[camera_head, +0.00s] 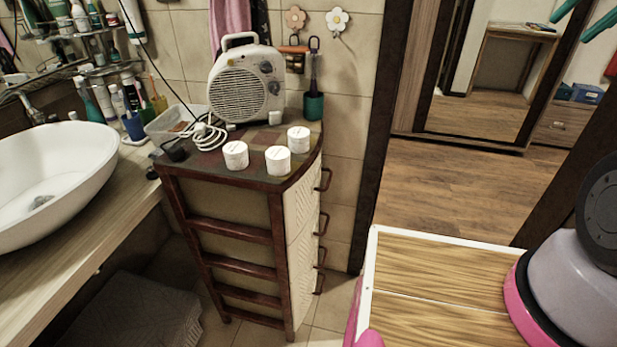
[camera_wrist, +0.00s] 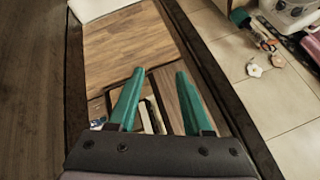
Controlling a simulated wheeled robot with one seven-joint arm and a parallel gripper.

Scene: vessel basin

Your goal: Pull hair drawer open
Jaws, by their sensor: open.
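A small dark-red wooden cabinet (camera_head: 222,232) stands in the middle of the head view. Its pale woven drawer fronts (camera_head: 302,215) face right and appear shut. Dark curved handles stick out from them, including an upper handle (camera_head: 325,180) and a lower handle (camera_head: 320,283). I cannot tell which drawer is the hair drawer. My gripper (camera_head: 568,30) has teal fingers, at the top right of the head view, well apart from the cabinet. In the wrist view my gripper (camera_wrist: 160,73) is open, with nothing held between its fingers. The drawers are not clearly visible there.
A fan heater (camera_head: 246,82) and several white round containers, one a white jar (camera_head: 278,160), stand on the cabinet top. A white basin (camera_head: 50,180) is at left. A dark door frame (camera_head: 385,120) stands right of the cabinet. Wood floor (camera_head: 440,190) lies beyond.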

